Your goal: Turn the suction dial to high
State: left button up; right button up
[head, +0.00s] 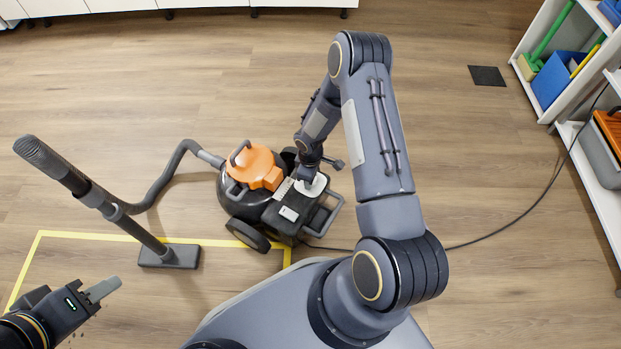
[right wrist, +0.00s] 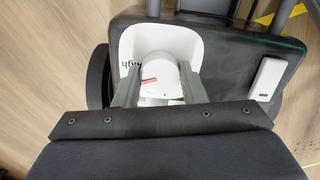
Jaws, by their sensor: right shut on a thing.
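The vacuum cleaner (head: 232,195) is a black wheeled machine with an orange top, standing on the wood floor. Its white dial plate (head: 316,188) is on the black deck, partly under my right gripper (right wrist: 159,74). In the right wrist view, the white suction dial (right wrist: 163,86) has a short red mark on its left part. The word "high" (right wrist: 131,64) shows on the plate just left of the dial; other lettering is hidden. My right gripper is shut on the dial, one finger on each side. My left gripper (head: 103,290) is away at the lower left, empty; its finger gap does not show.
A hose runs left from the vacuum to an upright wand (head: 95,195) with a floor head (head: 170,257). A white switch (right wrist: 267,79) sits on the deck right of the dial. A yellow floor line (head: 100,236) and a cable (head: 520,212) cross the floor. Shelves (head: 595,160) stand right.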

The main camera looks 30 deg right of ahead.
jog(key=shift+m+b, duration=0.45)
jog(key=shift+m, duration=1.65)
jog(key=o, duration=1)
notch_tip(320, 180, up, 7)
jog(key=p, duration=0.3)
jog(key=shift+f, duration=0.15)
jog(key=shift+r, duration=0.55)
jog(key=shift+r, duration=0.1)
